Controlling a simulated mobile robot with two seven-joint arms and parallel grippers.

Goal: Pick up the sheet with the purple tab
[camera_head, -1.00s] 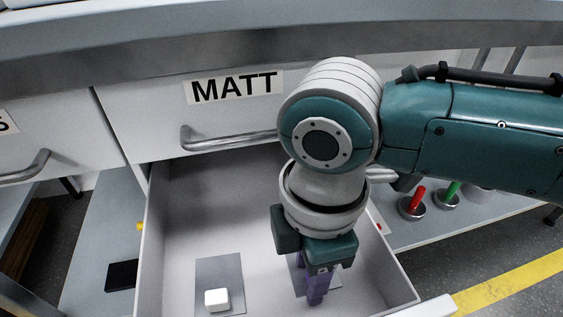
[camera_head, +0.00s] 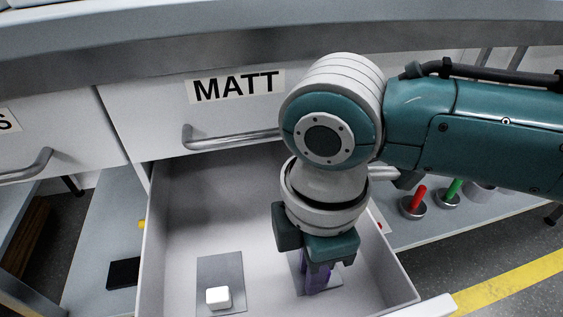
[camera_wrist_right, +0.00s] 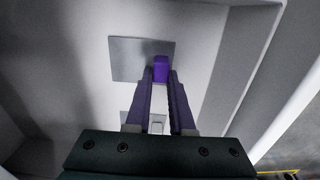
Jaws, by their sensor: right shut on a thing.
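The sheet with the purple tab (camera_wrist_right: 125,58) is a grey square lying in the open drawer. Its purple tab (camera_wrist_right: 161,68) stands between my right fingertips in the right wrist view. In the head view, part of this sheet (camera_head: 335,279) shows beside the fingers, and the tab is hard to tell from them. My right gripper (camera_head: 317,282) points down into the drawer, its purple fingers shut on the tab. The sheet looks to be at the drawer floor; I cannot tell whether it is lifted. My left gripper is not in view.
Another grey sheet (camera_head: 220,270) with a white tab (camera_head: 218,297) lies to the left in the same drawer (camera_head: 272,200). The closed MATT drawer (camera_head: 150,120) and its handle are above. Red (camera_head: 414,198) and green (camera_head: 453,190) pegs stand right, outside the drawer.

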